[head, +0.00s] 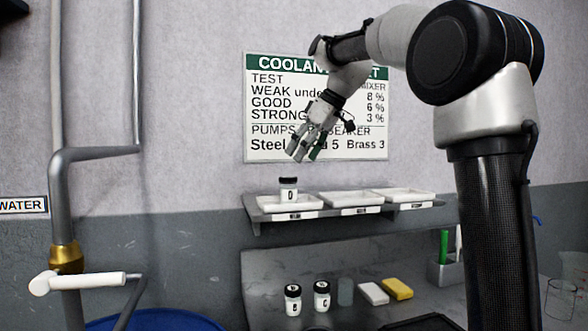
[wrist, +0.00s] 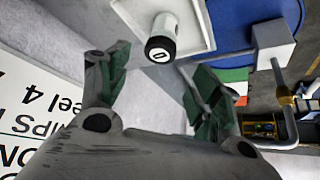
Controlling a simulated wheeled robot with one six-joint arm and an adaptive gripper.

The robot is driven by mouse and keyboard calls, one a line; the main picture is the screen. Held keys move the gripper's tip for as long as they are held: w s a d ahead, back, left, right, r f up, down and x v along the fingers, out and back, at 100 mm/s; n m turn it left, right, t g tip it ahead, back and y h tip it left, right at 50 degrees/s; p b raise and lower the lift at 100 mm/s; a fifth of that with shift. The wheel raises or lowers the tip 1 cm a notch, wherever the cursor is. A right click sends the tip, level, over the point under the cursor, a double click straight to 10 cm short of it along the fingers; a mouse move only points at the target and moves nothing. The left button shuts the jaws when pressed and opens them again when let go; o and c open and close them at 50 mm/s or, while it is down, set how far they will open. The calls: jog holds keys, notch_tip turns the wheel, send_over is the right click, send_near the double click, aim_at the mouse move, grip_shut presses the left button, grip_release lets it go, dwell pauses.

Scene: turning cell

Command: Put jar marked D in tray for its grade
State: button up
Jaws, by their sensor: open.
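The jar marked D (head: 289,190), white with a black lid, stands upright in the left tray (head: 262,208) on the wall shelf. In the wrist view the jar (wrist: 166,30) shows a D-like mark on its lid, beyond the fingers, on the white tray (wrist: 203,12). My gripper (head: 303,157) is open and empty, above the jar and a little to its right, not touching it. The middle tray (head: 350,199) and right tray (head: 408,196) look empty. The tray labels are too small to read surely.
A coolant test chart (head: 318,75) hangs behind my gripper. Two more jars (head: 292,300) (head: 322,297), a white block (head: 373,293) and a yellow block (head: 397,289) stand on the counter below. A pipe with a white-handled valve (head: 85,281) is at left.

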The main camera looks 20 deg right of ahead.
jog(key=s+d+f+m+h, duration=0.1)
jog(key=s+d+f+m, duration=0.15)
jog(key=s, duration=0.55)
jog(key=s+d+f+m+h, duration=0.15)
jog(key=s+d+f, duration=0.25)
jog(key=s, duration=0.4)
jog(key=s+d+f+m+h, duration=0.1)
jog(key=s+d+f+m, duration=0.1)
jog(key=s+f, duration=0.6)
jog(key=s+d+f+m+h, duration=0.1)
jog(key=s+d+f+m, duration=0.2)
jog(key=s+f, duration=0.6)
jog(key=shift+f, duration=0.15)
